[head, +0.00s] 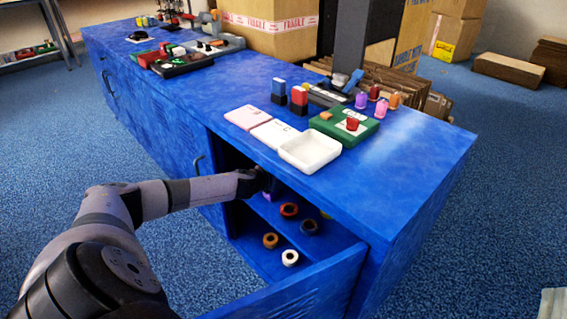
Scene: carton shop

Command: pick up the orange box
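A small orange block (326,115) lies on the green case (348,127) on top of the blue cabinet (420,150). It is the only orange box-like thing I can make out. My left gripper (270,184) reaches into the open front of the cabinet, below the cabinet top and away from that block. The gripper is dark and partly hidden in shadow, so its fingers and anything between them are unclear. A small purple thing (267,196) shows just below it. My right gripper is out of view.
The cabinet door (310,290) stands open towards me. Inside are several rolls, including a red-brown one (289,210) and a white one (290,258). A white tray (310,151), stampers and coloured spools (394,101) stand on top. The cabinet top's right front is clear.

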